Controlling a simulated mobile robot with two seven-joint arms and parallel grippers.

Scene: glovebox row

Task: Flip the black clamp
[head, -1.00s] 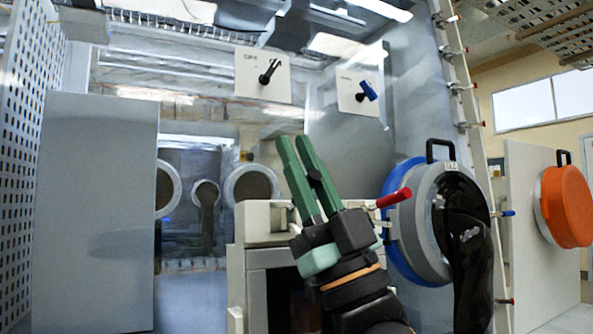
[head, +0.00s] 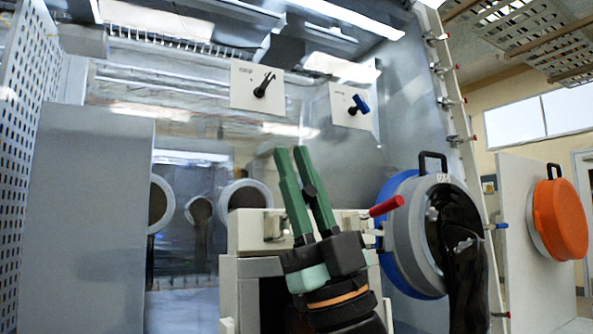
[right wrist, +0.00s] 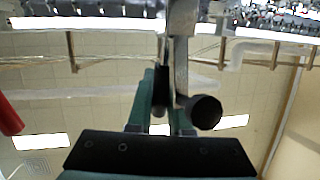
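My right gripper (head: 292,150) comes up from the bottom centre in the head view, its two long green fingers pointing up and close together. A black piece (head: 309,190), taken to be part of the black clamp, shows between the fingers, in front of a pale boxy housing. In the right wrist view, the black clamp's dark handle (right wrist: 161,88) lies between the green fingers, which look closed on it. A metal bar and a round black knob (right wrist: 204,112) stand just right of them. The fingers hide most of the clamp. My left gripper is not in view.
A red clamp handle (head: 386,206) sticks out right of the fingers, beside a large round grey port (head: 405,235) with a black glove. An orange round cover (head: 562,219) is at far right. A wall plate with a black knob (head: 257,87) is behind.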

